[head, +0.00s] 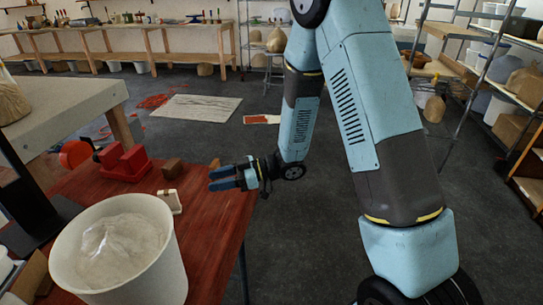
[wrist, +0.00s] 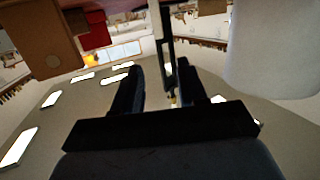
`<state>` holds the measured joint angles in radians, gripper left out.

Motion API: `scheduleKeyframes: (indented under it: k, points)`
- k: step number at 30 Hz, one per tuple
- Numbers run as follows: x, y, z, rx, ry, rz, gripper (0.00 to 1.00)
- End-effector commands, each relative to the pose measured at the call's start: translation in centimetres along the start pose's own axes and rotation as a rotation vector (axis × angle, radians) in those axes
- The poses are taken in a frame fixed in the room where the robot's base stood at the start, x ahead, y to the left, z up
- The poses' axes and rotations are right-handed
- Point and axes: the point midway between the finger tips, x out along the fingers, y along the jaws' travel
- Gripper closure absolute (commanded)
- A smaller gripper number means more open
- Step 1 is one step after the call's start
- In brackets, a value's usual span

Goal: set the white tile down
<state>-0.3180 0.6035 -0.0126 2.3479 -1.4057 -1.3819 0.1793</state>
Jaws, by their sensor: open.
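A small off-white piece (head: 170,203), which I take to be the white tile, sits on the red table top (head: 212,225) just behind the bucket. It looks upright; a small brown part shows at its upper edge. My gripper (head: 220,179) is to its right and slightly farther back, apart from it, over the table's right edge. The jaws point left. In the wrist view, my gripper's two fingers (wrist: 156,88) are spread, with nothing held between them. I cannot make out the tile for certain in the wrist view.
A white bucket of pale powder (head: 120,245) stands at the table's front; it also shows in the wrist view (wrist: 275,45). A red holder (head: 125,163) and a brown block (head: 172,168) stand behind the tile. Open floor lies right of the table.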

Motion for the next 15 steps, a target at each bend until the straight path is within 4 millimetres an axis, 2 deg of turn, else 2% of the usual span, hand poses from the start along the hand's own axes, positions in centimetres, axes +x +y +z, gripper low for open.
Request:
scheduleKeyframes:
  k: [4, 7, 11, 15]
  points:
    - [-0.1, 0.1, -0.1, -0.003, -0.004, 0.006, 0.58]
    - [-0.5, 1.0, -0.6, -0.023, -0.033, 0.045, 0.58]
    - [-2.0, 3.5, -1.9, -0.071, -0.123, 0.168, 0.58]
    - [-5.2, 6.7, -3.9, -0.115, -0.253, 0.356, 0.58]
